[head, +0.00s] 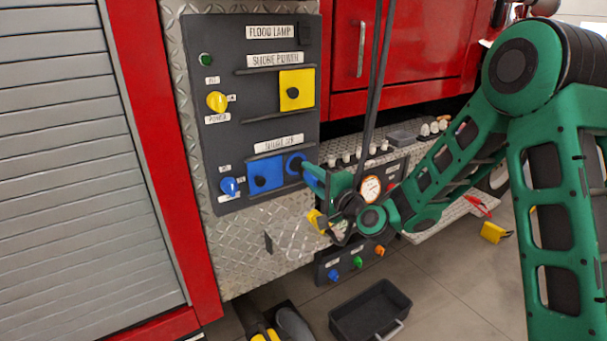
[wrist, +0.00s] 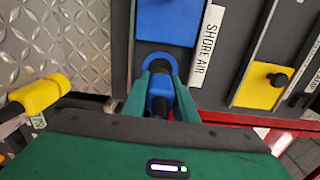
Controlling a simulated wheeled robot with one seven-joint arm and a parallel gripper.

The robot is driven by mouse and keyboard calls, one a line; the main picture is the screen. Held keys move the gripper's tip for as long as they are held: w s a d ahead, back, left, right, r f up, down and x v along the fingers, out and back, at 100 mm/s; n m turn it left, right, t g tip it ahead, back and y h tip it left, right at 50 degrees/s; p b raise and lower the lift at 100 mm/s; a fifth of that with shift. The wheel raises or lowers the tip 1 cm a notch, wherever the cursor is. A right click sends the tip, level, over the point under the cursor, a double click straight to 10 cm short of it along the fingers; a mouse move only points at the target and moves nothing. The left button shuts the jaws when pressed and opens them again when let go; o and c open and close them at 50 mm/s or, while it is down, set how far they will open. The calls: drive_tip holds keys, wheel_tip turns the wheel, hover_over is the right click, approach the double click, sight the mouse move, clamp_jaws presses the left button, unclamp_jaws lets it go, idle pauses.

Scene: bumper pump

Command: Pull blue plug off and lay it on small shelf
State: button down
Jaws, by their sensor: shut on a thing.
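The blue plug (wrist: 160,86) is between the fingers of my gripper (wrist: 160,74), which is shut on it. In the wrist view its front meets the blue ring socket (wrist: 150,60) beside the "SHORE AIR" label; I cannot tell how deep it sits. In the head view my gripper (head: 308,171) reaches the blue ring (head: 293,163) at the right edge of the dark panel, and the fingers mostly hide the plug. A diamond-plate ledge (head: 345,176) lies to the right of the panel; I cannot tell whether it is the small shelf.
Black cables (head: 376,70) hang in front of the truck and pass by my wrist. A yellow connector (head: 317,219) hangs below my gripper. A blue knob (head: 229,186) and a yellow cover (head: 297,90) are on the panel. A black bin (head: 345,322) stands on the floor.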

drive_tip(key=shift+v, duration=1.1)
